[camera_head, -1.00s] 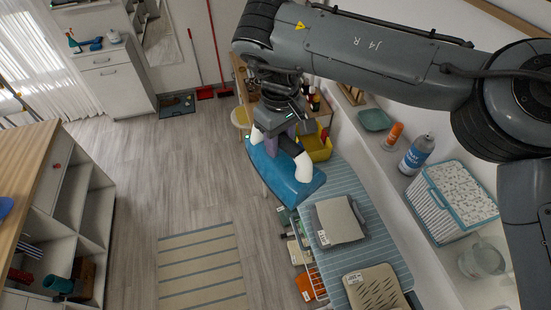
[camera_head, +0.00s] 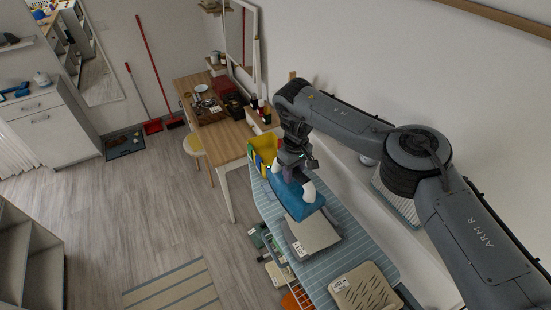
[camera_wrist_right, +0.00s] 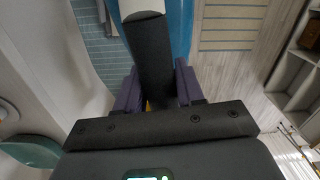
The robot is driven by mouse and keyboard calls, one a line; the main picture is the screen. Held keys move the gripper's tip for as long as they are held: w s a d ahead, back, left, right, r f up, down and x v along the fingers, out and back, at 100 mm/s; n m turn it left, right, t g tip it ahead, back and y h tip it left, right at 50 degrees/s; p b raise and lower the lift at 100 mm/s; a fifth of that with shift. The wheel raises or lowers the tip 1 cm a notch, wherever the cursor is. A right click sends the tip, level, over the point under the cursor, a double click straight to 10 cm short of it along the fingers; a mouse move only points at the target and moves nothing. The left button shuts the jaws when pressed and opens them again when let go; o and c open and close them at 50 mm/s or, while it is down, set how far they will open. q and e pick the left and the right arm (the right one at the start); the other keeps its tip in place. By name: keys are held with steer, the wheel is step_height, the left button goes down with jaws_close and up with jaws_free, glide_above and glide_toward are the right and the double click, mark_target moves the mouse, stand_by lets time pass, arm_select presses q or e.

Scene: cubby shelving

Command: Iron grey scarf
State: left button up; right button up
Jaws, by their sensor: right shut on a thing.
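My right gripper (camera_head: 286,175) is shut on the handle of a blue iron (camera_head: 304,204). In the right wrist view, its purple-padded fingers (camera_wrist_right: 156,92) sit on either side of the dark handle, with part of the blue iron body (camera_wrist_right: 180,30) beyond. The grey scarf (camera_head: 316,238), a flat folded piece with a white tag, lies on the blue striped ironing board (camera_head: 352,252). The iron is at the scarf's far end and overlaps its edge in the picture; I cannot tell whether they touch. My left gripper is not in view.
A beige patterned piece (camera_head: 365,290) with a tag lies at the board's near end. A yellow bin (camera_head: 263,150) stands at its far end, beside a wooden desk (camera_head: 222,135). Open floor (camera_head: 140,215) lies left.

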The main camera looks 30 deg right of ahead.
steer(key=shift+m, duration=0.9)
steer(key=s+d+f+b, duration=0.1)
steer(key=d+f, duration=0.1)
steer(key=f, duration=0.2)
steer(key=s+d+f, duration=0.2)
steer(key=f, duration=0.2)
steer(key=s+d+f+b, duration=0.1)
steer(key=s+d+f, duration=0.1)
steer(key=f, duration=0.2)
steer(key=shift+s+f+b, duration=0.1)
steer(key=shift+f+b, duration=0.15)
steer(key=shift+b, duration=0.1)
steer(key=shift+s+d+f, duration=0.15)
steer(key=shift+s+f, duration=0.1)
steer(key=shift+f, duration=0.15)
